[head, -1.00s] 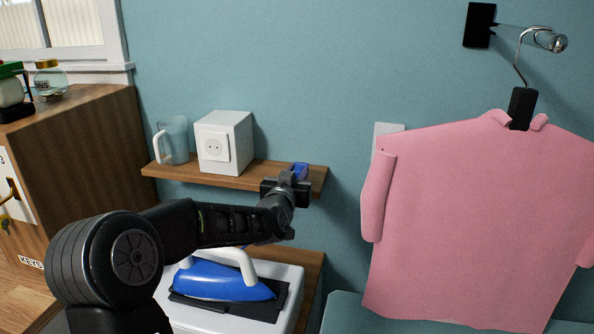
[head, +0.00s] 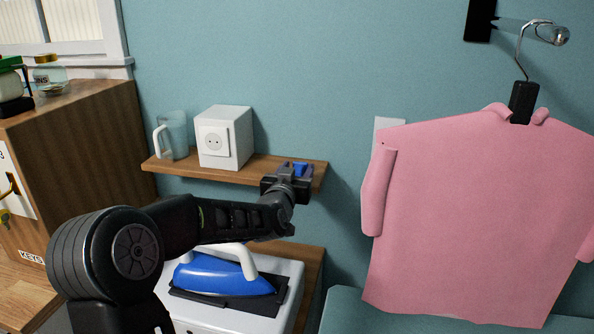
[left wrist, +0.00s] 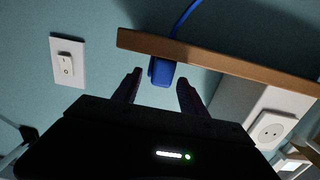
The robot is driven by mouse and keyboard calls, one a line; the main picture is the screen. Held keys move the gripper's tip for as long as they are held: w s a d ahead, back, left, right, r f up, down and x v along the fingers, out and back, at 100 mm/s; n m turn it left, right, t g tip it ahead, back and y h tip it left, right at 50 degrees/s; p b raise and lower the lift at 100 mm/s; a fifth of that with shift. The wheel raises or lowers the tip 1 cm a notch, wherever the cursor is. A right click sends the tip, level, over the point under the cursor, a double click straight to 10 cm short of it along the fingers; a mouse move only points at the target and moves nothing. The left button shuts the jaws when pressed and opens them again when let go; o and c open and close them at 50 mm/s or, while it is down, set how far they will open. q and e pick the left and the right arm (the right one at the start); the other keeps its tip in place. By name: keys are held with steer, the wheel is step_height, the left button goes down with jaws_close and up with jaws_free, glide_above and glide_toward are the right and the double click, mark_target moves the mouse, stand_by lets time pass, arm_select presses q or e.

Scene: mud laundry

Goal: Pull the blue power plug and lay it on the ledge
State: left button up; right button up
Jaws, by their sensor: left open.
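The blue power plug (head: 300,168) is at the right end of the wooden ledge (head: 255,166). In the left wrist view the plug (left wrist: 162,72) shows between my fingers, against the ledge edge (left wrist: 220,62), with a blue cord (left wrist: 184,16) running off on the far side of that edge. My left gripper (head: 295,170) is at the ledge's right end. In the left wrist view my left gripper (left wrist: 157,85) is open, with a gap to the finger on at least the right side of the plug. The white box's socket (head: 214,141) is empty. My right gripper is not in view.
A glass mug (head: 174,137) stands left of the white socket box (head: 236,138) on the ledge. Below is a blue iron (head: 215,275) on a white unit. A pink shirt (head: 480,220) hangs at the right. A light switch (left wrist: 67,62) is on the wall.

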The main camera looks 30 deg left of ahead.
arm_select(q)
steer(key=shift+s, duration=0.15)
steer(key=b+v, duration=0.2)
steer(key=v, duration=0.5)
steer(key=shift+s+d+b, duration=0.15)
steer(key=shift+s+b, duration=0.1)
steer(key=shift+b, duration=0.15)
